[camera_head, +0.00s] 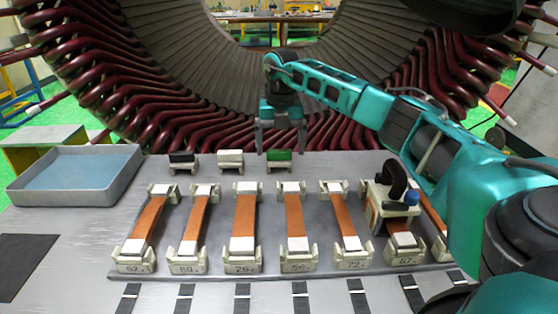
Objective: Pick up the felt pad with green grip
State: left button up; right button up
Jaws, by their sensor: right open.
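The felt pad with green grip (279,155) rests on a small light holder at the back edge of the table, the rightmost of three in a row. My right gripper (281,152) comes down from above with its fingers pointing down. It is open, and in the picture its fingers stand to the left and right of the green grip. Nothing is held between them. How far the fingertips are from the pad in depth is hard to tell. My left gripper is not in view.
Beside it stand a white-grip pad (230,156) and a black-grip pad (182,157). Several copper bars, one with a device (391,195) on it, lie in numbered holders in front. A blue-lined tray (130,165) is at left. The large stator (150,75) rises close behind.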

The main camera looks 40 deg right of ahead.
aim_at(279, 158)
notch_tip(279, 158, down, 4)
jog(key=shift+w+a+f, duration=0.1)
jog(key=shift+w+f, duration=0.05)
jog(key=c, duration=1.1)
